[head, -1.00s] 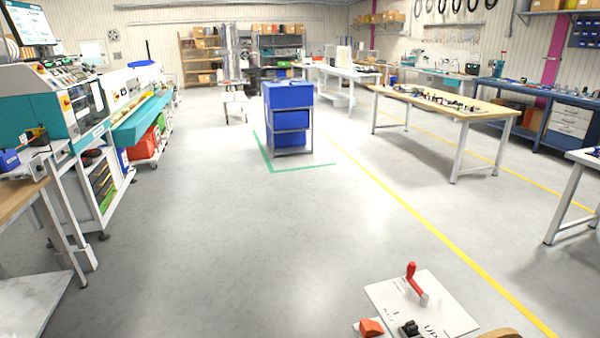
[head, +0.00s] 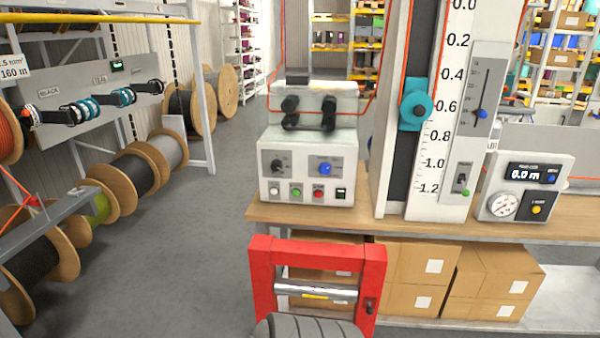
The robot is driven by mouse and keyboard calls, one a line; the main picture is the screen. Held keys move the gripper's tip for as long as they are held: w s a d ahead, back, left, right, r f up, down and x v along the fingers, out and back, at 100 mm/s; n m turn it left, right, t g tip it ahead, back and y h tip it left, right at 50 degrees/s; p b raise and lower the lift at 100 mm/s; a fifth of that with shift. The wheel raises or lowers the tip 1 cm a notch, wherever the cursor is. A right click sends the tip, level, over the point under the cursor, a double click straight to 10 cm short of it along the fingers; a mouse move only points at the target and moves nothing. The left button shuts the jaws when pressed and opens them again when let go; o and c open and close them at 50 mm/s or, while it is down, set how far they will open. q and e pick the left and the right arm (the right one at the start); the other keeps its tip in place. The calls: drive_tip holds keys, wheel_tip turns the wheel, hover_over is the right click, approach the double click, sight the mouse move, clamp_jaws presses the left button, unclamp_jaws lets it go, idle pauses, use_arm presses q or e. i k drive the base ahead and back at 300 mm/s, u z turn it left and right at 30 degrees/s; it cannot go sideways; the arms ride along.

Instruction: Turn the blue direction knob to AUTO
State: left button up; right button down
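A blue knob (head: 325,169) sits on the right dark panel of a white control box (head: 348,190) on the workbench. The lettering around it is too small to read, so I cannot tell which position it points to. A black knob (head: 277,165) is on the panel to its left. Below are a white button (head: 273,191), a green button (head: 296,192), a red button (head: 318,193) and a black-green switch (head: 340,195). Neither of my grippers shows in the head view.
A red frame with a metal roller (head: 317,292) stands in front of the bench (head: 405,212). A tall scale column (head: 425,200) stands right of the box, with a gauge box (head: 523,190) beyond. Cable reels (head: 133,172) line the left; grey floor between is clear.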

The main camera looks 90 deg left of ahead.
sight(325, 168)
drive_tip(key=u, duration=1.95)
drive_tip(key=i, duration=1.65)
